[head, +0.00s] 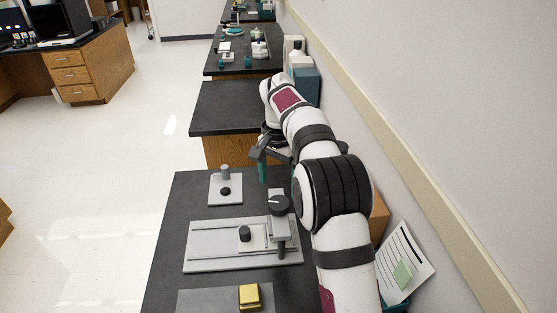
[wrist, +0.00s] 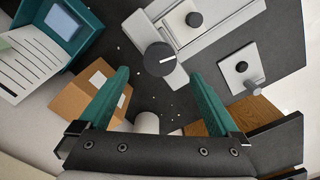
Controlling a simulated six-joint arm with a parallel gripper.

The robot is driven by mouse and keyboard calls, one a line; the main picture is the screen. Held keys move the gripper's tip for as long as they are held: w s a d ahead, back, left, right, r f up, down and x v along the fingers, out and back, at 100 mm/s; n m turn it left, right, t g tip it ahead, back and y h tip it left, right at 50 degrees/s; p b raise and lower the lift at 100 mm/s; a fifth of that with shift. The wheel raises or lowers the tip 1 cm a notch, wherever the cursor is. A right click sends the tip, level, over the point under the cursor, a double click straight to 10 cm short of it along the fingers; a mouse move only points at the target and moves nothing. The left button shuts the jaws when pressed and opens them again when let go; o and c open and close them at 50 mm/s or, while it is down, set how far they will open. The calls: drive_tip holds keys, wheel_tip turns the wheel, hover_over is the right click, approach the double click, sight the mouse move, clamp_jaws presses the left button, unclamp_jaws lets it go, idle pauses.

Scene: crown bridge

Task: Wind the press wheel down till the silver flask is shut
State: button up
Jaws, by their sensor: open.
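The press wheel is a black disc with a white line (head: 279,205), on a grey press (head: 280,228) at the right of a long grey base plate (head: 210,255). In the wrist view the wheel (wrist: 160,59) appears between and just beyond the teal fingertips. My gripper (wrist: 159,70) is open and empty; in the head view it (head: 264,172) is behind the wheel, partly hidden by my arm. A small silver post (head: 225,173) stands on a separate plate (head: 225,199). A black knob (head: 245,233) sits on the base plate. I cannot tell which part is the silver flask.
A yellow block (head: 249,296) lies on a grey plate at the front. The wrist view shows a cardboard box (wrist: 72,105), a teal device (wrist: 75,22), a paper sheet (wrist: 25,65) and a white cylinder (wrist: 147,123). The wall is close on the right. The table's left side has bare room.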

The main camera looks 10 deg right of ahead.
sight(279, 203)
wheel_tip(279, 203, up, 9)
drive_tip(key=shift+s, duration=0.1)
drive_tip(key=s+d+r+n, duration=0.1)
drive_tip(key=s, duration=0.8)
drive_tip(key=s+d+r+n, duration=0.1)
drive_tip(key=s+r, duration=0.1)
drive_tip(key=s, duration=0.7)
drive_tip(key=s+f, duration=0.3)
drive_tip(key=s, duration=0.3)
drive_tip(key=s+a+f+y, duration=0.1)
drive_tip(key=s+f, duration=0.3)
drive_tip(key=s, duration=0.3)
drive_tip(key=s+f, duration=0.4)
drive_tip(key=s, duration=0.3)
drive_tip(key=shift+a+n+y, duration=0.15)
drive_tip(key=shift+n+y, duration=0.15)
drive_tip(key=shift+y, duration=0.1)
drive_tip(key=shift+w, duration=0.1)
